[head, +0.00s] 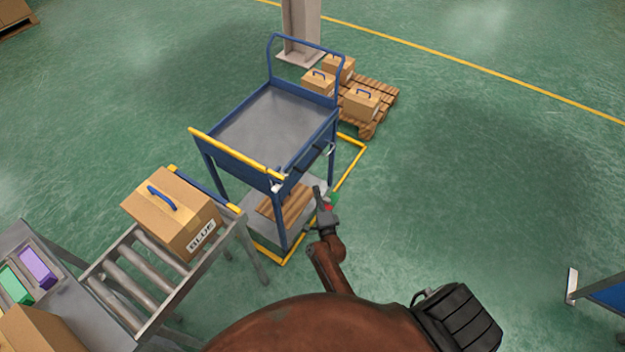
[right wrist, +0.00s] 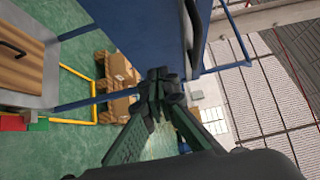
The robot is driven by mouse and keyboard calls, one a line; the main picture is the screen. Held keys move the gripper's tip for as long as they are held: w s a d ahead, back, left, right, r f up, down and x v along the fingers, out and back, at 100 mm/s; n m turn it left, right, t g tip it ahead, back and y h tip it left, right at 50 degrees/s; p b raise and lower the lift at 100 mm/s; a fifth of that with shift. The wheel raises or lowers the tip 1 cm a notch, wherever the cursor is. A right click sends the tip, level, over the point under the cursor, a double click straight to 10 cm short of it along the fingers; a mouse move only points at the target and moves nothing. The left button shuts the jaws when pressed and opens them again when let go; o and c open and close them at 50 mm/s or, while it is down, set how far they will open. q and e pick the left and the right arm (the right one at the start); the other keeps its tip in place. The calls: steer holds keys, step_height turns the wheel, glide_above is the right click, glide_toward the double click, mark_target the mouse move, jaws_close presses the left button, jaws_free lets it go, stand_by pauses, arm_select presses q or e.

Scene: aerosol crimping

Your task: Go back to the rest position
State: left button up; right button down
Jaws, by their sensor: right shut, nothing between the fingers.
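My right gripper (head: 322,196) is in front of the right side of the blue trolley (head: 272,122) in the head view, with its arm reaching up from below. In the right wrist view the fingers of the right gripper (right wrist: 158,82) meet at the tips with nothing between them. The trolley's blue side (right wrist: 155,35) fills the top of that view, close behind the fingers. My left gripper is in neither view.
A cardboard box marked BLUE (head: 172,212) stands on the roller conveyor (head: 128,268) at left. Several boxes sit on a wooden pallet (head: 376,98) behind the trolley. A blue and grey stand (head: 600,290) is at far right. Green floor is clear at right.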

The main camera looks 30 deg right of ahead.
steer(key=s+a+f+n+g+y, duration=0.35)
steer(key=s+f+n, duration=0.35)
steer(key=s+f, duration=0.75)
steer(key=s+a+f+n+g+y, duration=0.25)
steer(key=s+f+n+g, duration=0.35)
steer(key=s+f, duration=0.85)
steer(key=s+d+f+n+g, duration=0.1)
steer(key=s+f+n+g, duration=0.1)
steer(key=s, duration=0.9)
steer(key=s+d+f+n+g, duration=0.1)
steer(key=s+f+n+g, duration=0.1)
steer(key=s+f+n, duration=0.2)
steer(key=s+d+f+n+g+h, duration=0.1)
steer(key=s+f, duration=0.6)
steer(key=s, duration=1.1)
steer(key=d+n+g, duration=0.1)
steer(key=n+g, duration=0.1)
steer(key=shift+s+f+n, duration=0.2)
steer(key=shift+n, duration=0.2)
